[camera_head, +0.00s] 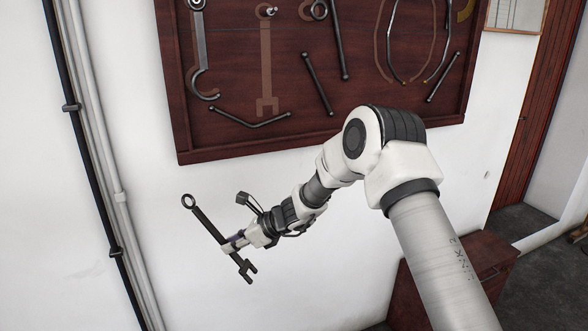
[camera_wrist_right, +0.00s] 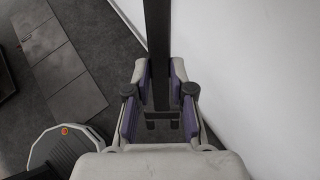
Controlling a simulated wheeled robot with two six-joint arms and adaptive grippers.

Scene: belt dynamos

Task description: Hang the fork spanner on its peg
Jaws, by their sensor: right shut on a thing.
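The dark fork spanner (camera_head: 208,224) is in my right gripper (camera_head: 236,243), in front of the white wall and below the tool board. It is tilted, with its ring end at the upper left and its fork end at the lower right. In the right wrist view the spanner (camera_wrist_right: 158,45) runs between the purple-padded fingers of my right gripper (camera_wrist_right: 160,98), which are shut on it. A spanner-shaped outline (camera_head: 266,65) on the board has a peg (camera_head: 266,11) at its top, with nothing hanging there. My left gripper is not in view.
The dark red tool board (camera_head: 230,142) has a raised frame. A hook spanner (camera_head: 200,45) hangs left of the outline, and an angled bar (camera_head: 240,121) lies below it. Other tools hang to the right. Pipes (camera_head: 107,165) run down the wall at left. A cabinet (camera_head: 480,262) stands lower right.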

